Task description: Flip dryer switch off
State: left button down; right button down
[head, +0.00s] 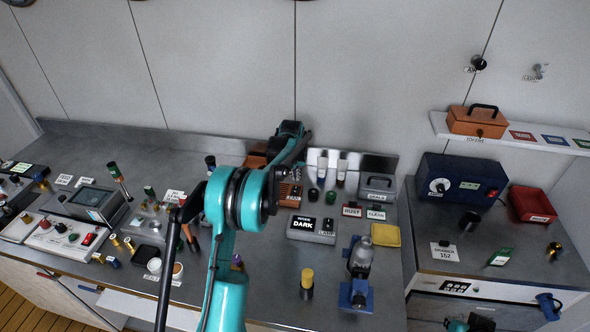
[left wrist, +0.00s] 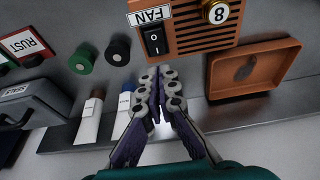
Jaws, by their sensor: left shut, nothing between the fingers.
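An orange box with a switch labelled FAN (left wrist: 155,40) and a knob marked 8 (left wrist: 217,12) fills the top of the left wrist view. In the head view this orange box (head: 290,194) is partly covered by my left arm. No label reading dryer is legible. My left gripper (left wrist: 168,76) is shut and empty, its fingertips just below the black FAN switch in the wrist view. I cannot tell whether they touch it. In the head view its fingers are largely hidden by my arm. My right gripper is not clearly visible.
An orange tray (left wrist: 285,62) lies beside the box. A dark blue box (head: 460,180) with a dial and red switch stands on the right bench.

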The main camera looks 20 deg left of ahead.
aim_at(296, 187)
pick_arm(q)
jog(key=shift+f+b, duration=0.3)
jog(key=shift+f, duration=1.65)
jog(key=shift+w+f+b, duration=0.15)
jog(key=shift+f+b, duration=0.15)
jog(key=shift+f, duration=0.1)
jog(key=shift+r, duration=0.1)
jog(key=shift+s, duration=0.3)
jog(key=shift+s+d+r, duration=0.1)
jog(key=shift+s+d, duration=0.05)
jog(key=shift+s, duration=0.4)
